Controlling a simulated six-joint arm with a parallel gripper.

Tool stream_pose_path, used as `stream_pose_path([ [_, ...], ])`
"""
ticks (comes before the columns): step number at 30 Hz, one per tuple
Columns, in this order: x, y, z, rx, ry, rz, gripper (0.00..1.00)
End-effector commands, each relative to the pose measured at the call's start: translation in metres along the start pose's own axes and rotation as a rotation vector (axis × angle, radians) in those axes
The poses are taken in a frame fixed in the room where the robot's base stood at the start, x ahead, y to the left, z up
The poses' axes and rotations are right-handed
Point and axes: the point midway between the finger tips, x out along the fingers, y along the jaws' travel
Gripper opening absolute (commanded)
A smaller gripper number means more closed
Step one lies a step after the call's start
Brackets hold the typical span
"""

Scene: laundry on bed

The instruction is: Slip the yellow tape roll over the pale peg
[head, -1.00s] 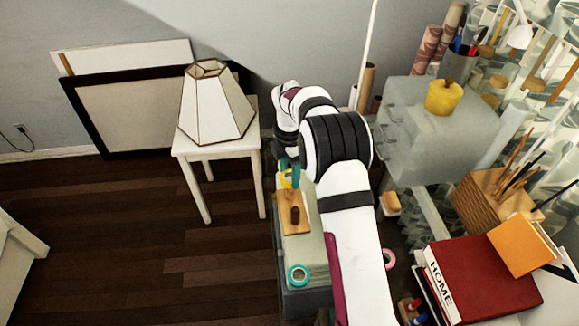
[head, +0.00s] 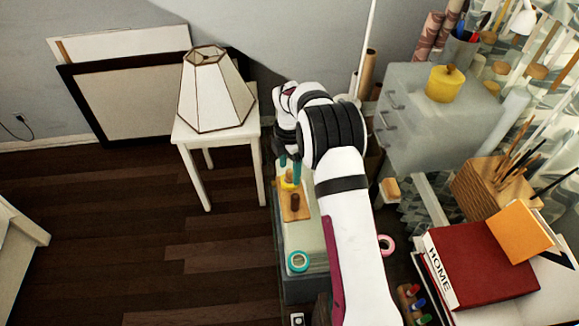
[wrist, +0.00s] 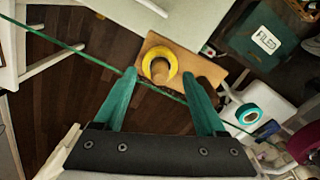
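The yellow tape roll (wrist: 145,61) lies around the pale peg (wrist: 160,70) on a wooden board (wrist: 196,62); the peg shows through its hole. In the head view the yellow roll (head: 287,185) sits low on the board (head: 303,213), with the pale peg (head: 289,175) standing above it. A dark brown peg (head: 295,201) stands beside it on the same board. My gripper (wrist: 159,73) has teal fingers spread apart, one to each side of the roll, with gaps showing. In the head view its fingertips (head: 290,165) are just above the peg, partly hidden by my arm.
A teal tape roll (head: 298,261) lies on the pale top under the board, and a pink roll (head: 386,245) lies to the right of my arm. A white side table with a lampshade (head: 213,95) stands at the left. A grey drawer cabinet (head: 440,115) stands at the right.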

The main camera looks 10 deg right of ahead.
Motion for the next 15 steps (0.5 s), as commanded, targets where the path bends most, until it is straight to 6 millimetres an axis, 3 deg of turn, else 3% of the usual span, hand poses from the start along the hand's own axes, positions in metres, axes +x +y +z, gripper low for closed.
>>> stream_pose_path([
  [1,0.000,0.000,0.000,0.000,0.000,0.000,0.84],
  [3,0.000,0.000,0.000,0.000,0.000,0.000,0.94],
  [11,-0.001,0.000,0.000,0.000,0.000,0.000,0.94],
  [15,-0.021,0.001,0.000,0.001,-0.001,0.004,0.94],
])
